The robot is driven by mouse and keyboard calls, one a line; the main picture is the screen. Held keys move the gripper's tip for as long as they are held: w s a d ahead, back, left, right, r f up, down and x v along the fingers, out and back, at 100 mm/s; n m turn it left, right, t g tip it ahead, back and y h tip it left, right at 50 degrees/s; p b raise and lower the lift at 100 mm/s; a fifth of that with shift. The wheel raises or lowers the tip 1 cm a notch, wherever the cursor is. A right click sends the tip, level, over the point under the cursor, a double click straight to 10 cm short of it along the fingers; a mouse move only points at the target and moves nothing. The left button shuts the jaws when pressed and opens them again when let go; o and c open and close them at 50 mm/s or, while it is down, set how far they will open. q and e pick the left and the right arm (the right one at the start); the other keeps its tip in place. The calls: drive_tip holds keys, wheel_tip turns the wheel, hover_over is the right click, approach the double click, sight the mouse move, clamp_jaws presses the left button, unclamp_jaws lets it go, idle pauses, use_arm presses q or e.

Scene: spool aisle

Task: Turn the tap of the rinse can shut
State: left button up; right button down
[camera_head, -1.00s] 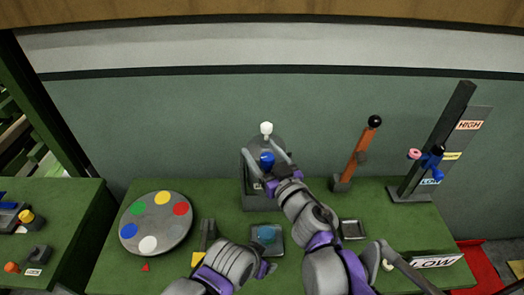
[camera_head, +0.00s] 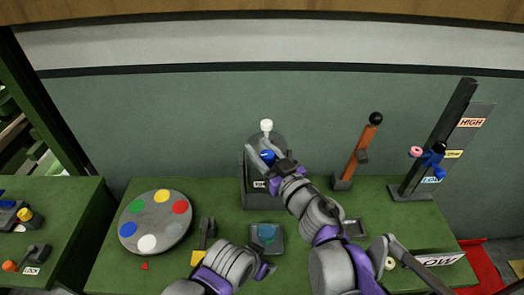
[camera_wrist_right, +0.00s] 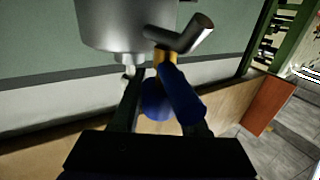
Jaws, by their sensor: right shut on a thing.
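The rinse can (camera_head: 280,143) is a grey can with a white knob on top, standing on a dark stand at the back middle of the table. Its tap has a blue handle (camera_head: 268,156), which also shows in the right wrist view (camera_wrist_right: 182,95) beside a metal spout (camera_wrist_right: 185,36). My right gripper (camera_head: 270,162) is at the tap, shut on the blue handle; its dark fingers stand either side of it in the right wrist view (camera_wrist_right: 160,92). My left gripper (camera_head: 265,269) is low in front, away from the can; its jaw gap is unclear.
A grey disc with coloured spots (camera_head: 156,243) lies at left. A tray with a blue-green thing (camera_head: 266,247) is in front of the can. An orange lever (camera_head: 358,153) and a HIGH/LOW post (camera_head: 437,137) stand at right.

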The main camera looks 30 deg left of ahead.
use_arm(q)
drive_tip(key=f+b, duration=0.1)
drive_tip(key=f, duration=0.1)
drive_tip(key=shift+s+f+b, duration=0.3)
drive_tip(key=shift+s+b, duration=0.1)
drive_tip(key=shift+s+f+b, duration=0.1)
drive_tip(key=shift+f+b, duration=0.25)
drive_tip(key=shift+f, duration=0.15)
drive_tip(key=shift+r+p, duration=0.45)
drive_tip(key=shift+r, duration=0.15)
drive_tip(key=shift+w+r+p, duration=0.35)
drive_tip(key=shift+r+p, duration=0.2)
drive_tip(key=shift+r, duration=0.1)
use_arm(e)
drive_tip(key=shift+s+d+n+g+h, duration=0.1)
drive_tip(key=shift+s+n+g+h, duration=0.4)
drive_tip(key=shift+n+g, duration=2.45)
drive_tip(key=shift+s+d+n+g+h, duration=0.1)
drive_tip(key=shift+s+n+g+h, duration=0.4)
drive_tip(key=shift+n+g, duration=2.45)
drive_tip(key=shift+s+n+g+h, duration=0.3)
drive_tip(key=shift+s+n+g, duration=0.7)
drive_tip(key=shift+g, duration=3.6)
drive_tip(key=shift+w+n, duration=0.3)
drive_tip(key=shift+n, duration=0.1)
drive_tip(key=shift+c, duration=2.1)
unclamp_jaws()
